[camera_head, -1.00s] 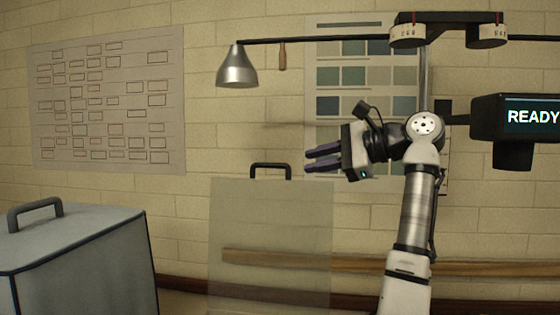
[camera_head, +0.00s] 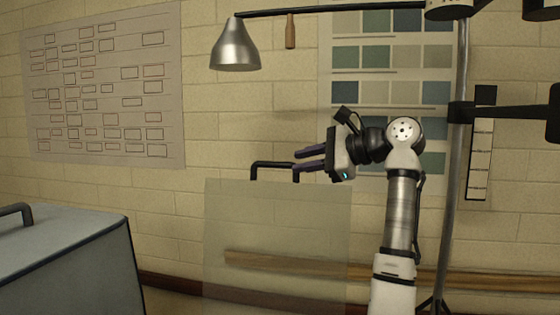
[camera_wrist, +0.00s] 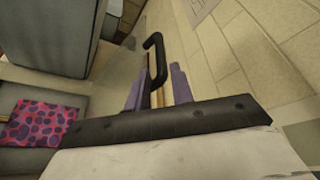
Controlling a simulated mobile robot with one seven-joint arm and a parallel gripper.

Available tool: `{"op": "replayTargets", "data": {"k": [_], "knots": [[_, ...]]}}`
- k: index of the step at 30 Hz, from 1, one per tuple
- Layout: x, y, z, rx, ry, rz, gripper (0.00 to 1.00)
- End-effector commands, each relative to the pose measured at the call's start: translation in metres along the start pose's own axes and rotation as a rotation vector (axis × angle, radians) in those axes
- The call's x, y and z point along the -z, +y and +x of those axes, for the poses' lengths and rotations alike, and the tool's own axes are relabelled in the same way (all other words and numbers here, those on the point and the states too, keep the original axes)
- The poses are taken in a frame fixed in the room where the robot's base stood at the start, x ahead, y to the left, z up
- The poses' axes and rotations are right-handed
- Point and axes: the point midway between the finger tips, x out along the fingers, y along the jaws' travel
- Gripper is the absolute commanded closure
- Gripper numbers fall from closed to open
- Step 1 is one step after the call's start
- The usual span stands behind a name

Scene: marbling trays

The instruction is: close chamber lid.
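The chamber lid (camera_head: 275,245) appears as a clear, upright panel with a black bar handle (camera_head: 272,164) on its top edge. My gripper (camera_head: 297,161) is open, its two purple fingers pointing left at the handle's right end. In the wrist view the handle (camera_wrist: 150,43) rises just beyond and between the fingertips of my gripper (camera_wrist: 157,78), and the lid is seen nearly edge-on. I cannot tell whether a finger touches the handle. The chamber under the lid is out of the head view.
A grey box (camera_head: 65,255) with its own dark handle stands at the left. A metal lamp (camera_head: 236,48) hangs above, and a stand pole (camera_head: 453,150) rises right of my arm. A pink and purple spotted sheet (camera_wrist: 38,122) lies low left in the wrist view.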

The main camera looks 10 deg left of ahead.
Motion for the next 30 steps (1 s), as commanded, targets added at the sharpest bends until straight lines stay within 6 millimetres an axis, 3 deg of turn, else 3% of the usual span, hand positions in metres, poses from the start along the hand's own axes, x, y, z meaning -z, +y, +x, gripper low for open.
{"op": "replayTargets", "data": {"k": [6, 12, 23, 28, 30], "knots": [[-0.002, -0.001, 0.042, -0.002, -0.001, 0.000, 0.77], [-0.001, -0.001, 0.063, -0.001, -0.001, 0.000, 0.77], [0.000, 0.000, 0.067, 0.000, 0.000, -0.001, 0.77], [0.000, 0.000, 0.067, 0.001, 0.000, -0.001, 0.99], [0.000, 0.000, 0.067, 0.001, 0.000, -0.001, 1.00]]}}
